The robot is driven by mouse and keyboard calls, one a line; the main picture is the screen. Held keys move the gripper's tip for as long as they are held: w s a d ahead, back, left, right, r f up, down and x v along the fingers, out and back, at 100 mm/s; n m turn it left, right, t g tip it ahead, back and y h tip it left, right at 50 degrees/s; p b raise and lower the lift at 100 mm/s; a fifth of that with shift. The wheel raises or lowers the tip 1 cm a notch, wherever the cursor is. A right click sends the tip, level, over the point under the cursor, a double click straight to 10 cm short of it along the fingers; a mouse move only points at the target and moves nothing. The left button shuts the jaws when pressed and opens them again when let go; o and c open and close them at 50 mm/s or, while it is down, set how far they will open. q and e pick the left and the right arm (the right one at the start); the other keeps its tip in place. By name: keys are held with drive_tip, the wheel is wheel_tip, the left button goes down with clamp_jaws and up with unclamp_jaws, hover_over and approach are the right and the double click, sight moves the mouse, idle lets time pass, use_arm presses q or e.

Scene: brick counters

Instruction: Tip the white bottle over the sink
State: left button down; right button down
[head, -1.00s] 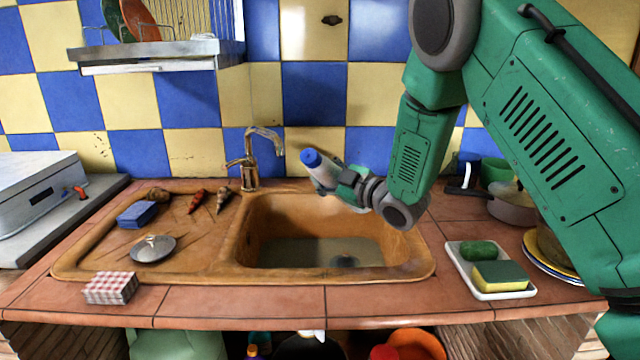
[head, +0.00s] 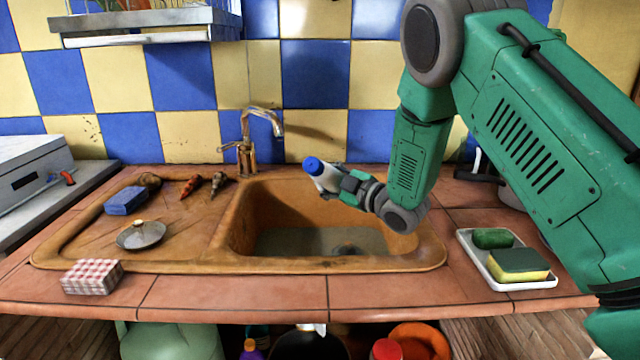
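The white bottle (head: 326,179) with a blue cap is in the head view, above the right part of the sink basin (head: 262,214). It leans to the left, with the cap at its upper left end. My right gripper (head: 345,187) comes in from the right and is closed around the bottle, holding it clear of the basin floor. The gripper's fingers partly hide the bottle's lower end. The brown sink has a drainboard on its left and a grey drain at the bottom of the basin. My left gripper is not in view.
The tap (head: 248,145) stands behind the basin, left of the bottle. A blue sponge (head: 125,200), a metal lid (head: 141,235) and several small items lie on the drainboard. A checkered box (head: 92,277) sits at the front left. A white tray (head: 476,258) with sponges stands right of the sink.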

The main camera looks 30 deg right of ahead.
drive_tip(key=d+f+n+b, duration=0.1)
drive_tip(key=d+n+b, duration=0.1)
drive_tip(key=w+d+f+n+b, duration=0.1)
drive_tip(key=d+n+b, duration=0.1)
drive_tip(key=d+f+n+b, duration=0.1)
drive_tip(key=d+n+b, duration=0.1)
drive_tip(key=b, duration=0.1)
drive_tip(key=shift+w+d, duration=0.25)
drive_tip(key=r+n+b, duration=0.1)
drive_tip(key=n+b, duration=0.1)
drive_tip(key=a+n+b, duration=0.1)
drive_tip(key=n+b, duration=0.1)
drive_tip(key=n, duration=0.1)
drive_tip(key=r+n+b, duration=0.1)
drive_tip(key=n+b, duration=0.1)
drive_tip(key=n, duration=0.1)
drive_tip(key=shift+s+a+r, duration=0.15)
drive_tip(key=shift+a+r, duration=0.15)
drive_tip(key=shift+s+a+r+n+b, duration=0.1)
drive_tip(key=shift+a+r+n+b, duration=0.15)
drive_tip(key=shift+n+b, duration=0.5)
drive_tip(key=shift+r+n, duration=0.25)
